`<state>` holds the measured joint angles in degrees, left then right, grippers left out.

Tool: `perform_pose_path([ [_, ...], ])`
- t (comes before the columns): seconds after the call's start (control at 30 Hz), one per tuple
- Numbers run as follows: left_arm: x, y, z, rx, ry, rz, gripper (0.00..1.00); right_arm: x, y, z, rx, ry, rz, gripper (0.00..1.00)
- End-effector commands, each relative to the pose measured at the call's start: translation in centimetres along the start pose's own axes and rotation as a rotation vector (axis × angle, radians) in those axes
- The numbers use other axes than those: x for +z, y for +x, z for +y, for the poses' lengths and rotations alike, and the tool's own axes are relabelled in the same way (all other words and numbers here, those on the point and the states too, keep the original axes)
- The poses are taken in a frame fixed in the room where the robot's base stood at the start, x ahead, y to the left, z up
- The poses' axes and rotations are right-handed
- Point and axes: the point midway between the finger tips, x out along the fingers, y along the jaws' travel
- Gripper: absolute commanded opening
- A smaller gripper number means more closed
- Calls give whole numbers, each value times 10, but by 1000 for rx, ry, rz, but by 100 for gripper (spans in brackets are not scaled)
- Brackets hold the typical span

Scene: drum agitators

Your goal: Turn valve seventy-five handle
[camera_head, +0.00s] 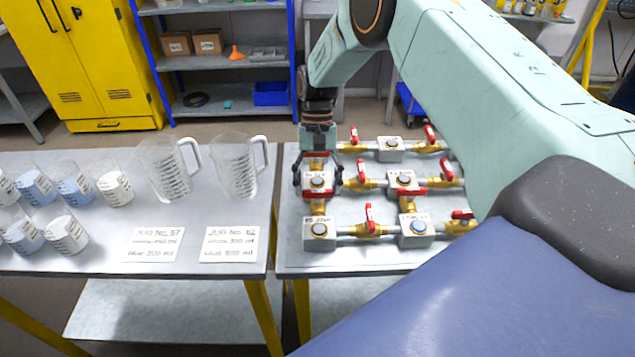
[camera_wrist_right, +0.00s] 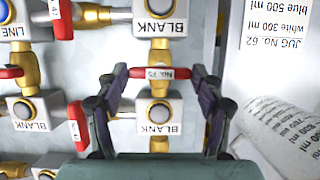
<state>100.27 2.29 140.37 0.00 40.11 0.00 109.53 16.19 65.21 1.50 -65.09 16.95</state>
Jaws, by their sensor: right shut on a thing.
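The valve seventy-five handle (camera_wrist_right: 162,73) is a red lever with a white "No. 75" label. It lies across the brass pipe between two grey blocks marked BLANK, and also shows in the head view (camera_head: 318,194). My right gripper (camera_wrist_right: 158,75) is shut on it, with one dark finger at each end of the lever. In the head view my right gripper (camera_head: 318,186) points down over the left column of the pipework. My left gripper is not in view.
Other red-handled valves (camera_head: 369,217) and blocks stand close by on the right. Two clear jugs (camera_head: 238,168) and several beakers (camera_head: 113,185) stand on the table to the left, with paper labels (camera_head: 228,245) in front. A gap separates the tables.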

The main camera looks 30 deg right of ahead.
Motion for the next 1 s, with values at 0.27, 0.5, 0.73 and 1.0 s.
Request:
perform_pose_path([
  [0.27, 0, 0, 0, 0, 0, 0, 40, 0, -1, 0, -3, 7, -1, 36],
  [0.5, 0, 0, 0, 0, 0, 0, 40, 0, 0, 0, -3, 6, -1, 80],
  [0.73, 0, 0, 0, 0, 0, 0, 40, 0, 0, 0, -2, 5, -1, 91],
  [1.0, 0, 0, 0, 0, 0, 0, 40, 0, -2, 0, -3, 4, 1, 91],
])
